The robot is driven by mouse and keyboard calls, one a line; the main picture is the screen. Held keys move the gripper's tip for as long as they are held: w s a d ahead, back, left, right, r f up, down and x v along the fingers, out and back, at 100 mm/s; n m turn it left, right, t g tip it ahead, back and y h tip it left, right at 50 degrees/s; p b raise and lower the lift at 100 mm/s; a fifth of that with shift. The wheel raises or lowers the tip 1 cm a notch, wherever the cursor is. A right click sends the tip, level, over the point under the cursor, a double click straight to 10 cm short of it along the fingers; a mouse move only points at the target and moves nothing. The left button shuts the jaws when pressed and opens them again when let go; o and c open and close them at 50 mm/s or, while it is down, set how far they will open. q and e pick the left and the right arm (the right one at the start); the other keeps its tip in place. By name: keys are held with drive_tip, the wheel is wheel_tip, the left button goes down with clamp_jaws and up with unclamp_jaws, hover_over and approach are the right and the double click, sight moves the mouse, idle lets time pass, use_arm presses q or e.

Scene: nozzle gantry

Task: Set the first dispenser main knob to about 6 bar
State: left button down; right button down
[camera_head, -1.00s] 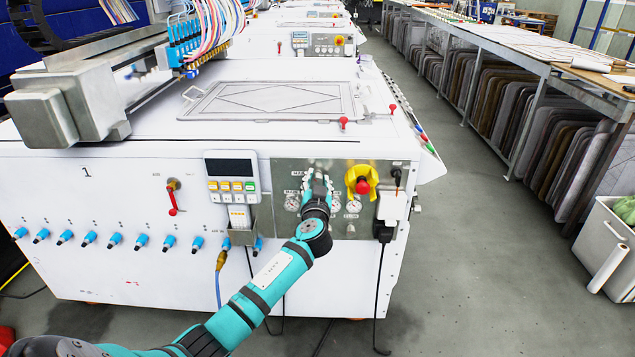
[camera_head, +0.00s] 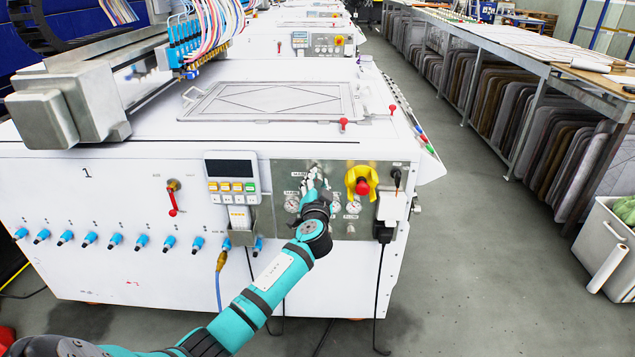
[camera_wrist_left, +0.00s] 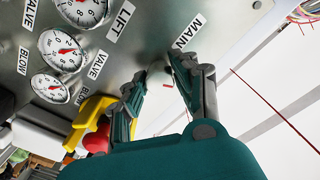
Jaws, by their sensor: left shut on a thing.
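The first dispenser (camera_head: 110,215), marked 1, has a metal control panel (camera_head: 340,230) on its front. My left gripper (camera_head: 316,184) is at the panel's upper part. In the left wrist view its fingers (camera_wrist_left: 158,76) are closed in just below the MAIN label (camera_wrist_left: 189,32), shut on the main knob. Several white gauges with red needles show at the left of that view, one by the LIFT label (camera_wrist_left: 120,21). I cannot tell which gauge belongs to the main knob. The right gripper is not in view.
A red emergency button on a yellow base (camera_head: 362,184) sits right of my gripper, with a plugged black cable (camera_head: 381,290) beyond it. A keypad display (camera_head: 232,180) is to the left. A red-handled valve (camera_head: 173,197) is further left. The aisle floor (camera_head: 480,240) is free.

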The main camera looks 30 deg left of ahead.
use_arm(q)
drive_tip(key=shift+m, duration=0.5)
drive_tip(key=m+p, duration=0.1)
drive_tip(key=m, duration=0.3)
drive_tip(key=shift+m, duration=0.3)
drive_tip(key=shift+f+m+p, duration=0.1)
drive_tip(key=shift+m+p, duration=0.65)
drive_tip(key=shift+m, duration=1.25)
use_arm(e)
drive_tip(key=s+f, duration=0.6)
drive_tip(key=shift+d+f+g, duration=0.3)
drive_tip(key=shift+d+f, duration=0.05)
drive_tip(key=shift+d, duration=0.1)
use_arm(q)
drive_tip(key=shift+d, duration=0.1)
drive_tip(key=c, duration=1)
unclamp_jaws()
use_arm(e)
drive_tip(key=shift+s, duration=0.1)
